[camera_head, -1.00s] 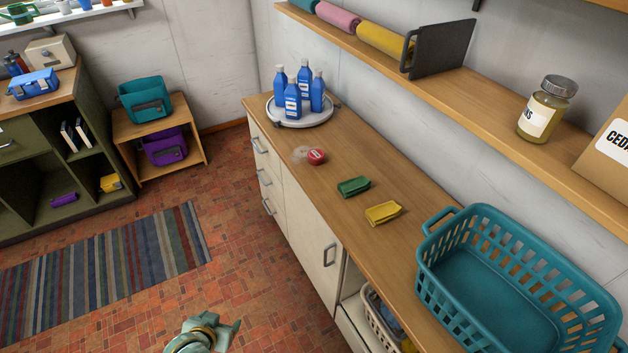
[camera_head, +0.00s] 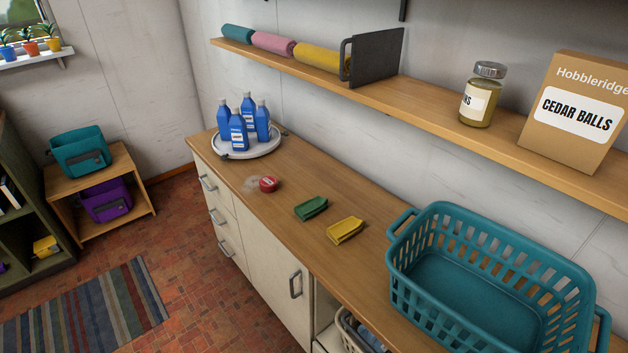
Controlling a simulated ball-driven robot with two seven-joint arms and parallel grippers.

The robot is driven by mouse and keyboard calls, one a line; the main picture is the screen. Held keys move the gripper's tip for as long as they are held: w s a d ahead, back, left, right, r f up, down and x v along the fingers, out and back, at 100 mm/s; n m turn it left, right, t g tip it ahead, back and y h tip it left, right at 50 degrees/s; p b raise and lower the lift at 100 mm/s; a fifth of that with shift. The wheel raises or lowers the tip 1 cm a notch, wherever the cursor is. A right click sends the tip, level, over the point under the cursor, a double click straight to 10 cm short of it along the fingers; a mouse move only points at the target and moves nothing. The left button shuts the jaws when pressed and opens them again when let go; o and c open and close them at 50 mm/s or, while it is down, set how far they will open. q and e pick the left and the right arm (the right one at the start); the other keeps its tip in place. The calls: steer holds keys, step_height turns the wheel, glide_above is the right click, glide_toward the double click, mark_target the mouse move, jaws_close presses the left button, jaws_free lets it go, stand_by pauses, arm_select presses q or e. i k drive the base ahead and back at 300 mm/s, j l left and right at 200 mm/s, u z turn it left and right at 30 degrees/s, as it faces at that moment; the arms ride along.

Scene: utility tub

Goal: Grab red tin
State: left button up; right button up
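A small round red tin (camera_head: 269,184) with a pale label lies on the wooden counter (camera_head: 290,232), in front of the tray of blue bottles. A faint translucent patch or object shows just left of it; I cannot tell what it is. Neither of my grippers shows in the head view now.
Blue bottles (camera_head: 237,131) stand on a round white tray (camera_head: 268,149). A green folded cloth (camera_head: 311,208) and a yellow folded cloth (camera_head: 345,231) lie right of the tin. A teal basket (camera_head: 420,300) fills the counter's right part. A shelf (camera_head: 420,107) runs above.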

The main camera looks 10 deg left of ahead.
mark_target(268, 184)
steer(key=i+j+z, duration=0.15)
steer(key=j+z, duration=0.15)
steer(key=i+j+z, duration=0.1)
steer(key=j+z, duration=0.25)
steer(key=j, duration=0.15)
steer(key=j+z, duration=0.3)
steer(key=j, duration=0.15)
